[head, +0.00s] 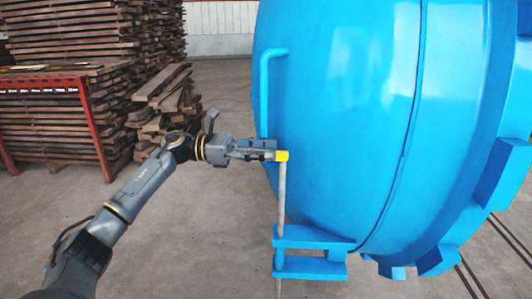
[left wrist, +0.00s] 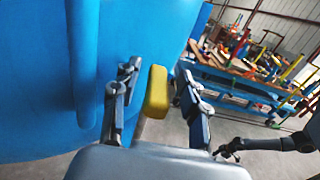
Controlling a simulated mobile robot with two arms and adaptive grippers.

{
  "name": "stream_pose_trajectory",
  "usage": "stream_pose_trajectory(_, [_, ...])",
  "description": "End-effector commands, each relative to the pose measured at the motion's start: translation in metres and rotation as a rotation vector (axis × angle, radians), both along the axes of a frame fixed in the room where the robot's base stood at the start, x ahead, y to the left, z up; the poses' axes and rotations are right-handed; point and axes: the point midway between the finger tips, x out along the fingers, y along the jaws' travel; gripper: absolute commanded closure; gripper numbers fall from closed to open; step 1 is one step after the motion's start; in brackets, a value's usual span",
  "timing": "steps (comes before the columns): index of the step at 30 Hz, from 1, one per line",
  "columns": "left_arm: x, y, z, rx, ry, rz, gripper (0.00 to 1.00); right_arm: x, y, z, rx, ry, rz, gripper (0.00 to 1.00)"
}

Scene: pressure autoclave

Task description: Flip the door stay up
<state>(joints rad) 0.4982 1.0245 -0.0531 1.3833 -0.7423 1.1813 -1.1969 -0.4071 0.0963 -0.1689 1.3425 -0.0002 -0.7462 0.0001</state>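The door stay is a thin grey rod (head: 281,200) with a yellow end (head: 282,156). In the head view it stands upright beside the big blue autoclave door (head: 350,110), passing a blue bracket (head: 312,237) low on the door. My left gripper (head: 268,155) reaches in from the left at the height of the yellow end. In the left wrist view the yellow end (left wrist: 157,92) lies between the two spread fingers of that gripper (left wrist: 158,88), with a gap on each side.
A blue bar handle (head: 265,95) stands out from the door just above my left gripper. Stacked timber (head: 60,130) in a red rack fills the left background. A cluttered blue bench (left wrist: 235,85) shows in the left wrist view. The concrete floor between is clear.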

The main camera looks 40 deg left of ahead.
Motion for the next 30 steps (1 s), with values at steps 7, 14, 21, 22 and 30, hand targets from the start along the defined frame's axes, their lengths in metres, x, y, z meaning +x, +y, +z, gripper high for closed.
stream_pose_trajectory(7, [0.0, -0.001, -0.004, 0.003, 0.005, -0.003, 0.55, -0.002, 0.002, -0.001, 0.002, 0.006, -0.001, 0.6])
stream_pose_trajectory(14, [-0.013, 0.021, -0.005, 0.004, 0.01, 0.001, 0.55, -0.002, 0.001, -0.001, 0.001, 0.005, -0.001, 0.6])
stream_pose_trajectory(21, [-0.04, 0.065, -0.005, 0.004, 0.008, 0.002, 0.55, -0.002, 0.001, -0.001, 0.0, 0.004, -0.001, 0.6])
stream_pose_trajectory(22, [-0.043, 0.07, -0.005, 0.003, 0.008, 0.002, 0.55, -0.002, 0.001, -0.001, 0.0, 0.004, -0.001, 0.6])
stream_pose_trajectory(30, [-0.061, 0.099, -0.004, 0.003, 0.005, 0.0, 0.55, -0.001, 0.0, -0.001, 0.0, 0.003, 0.0, 0.6])
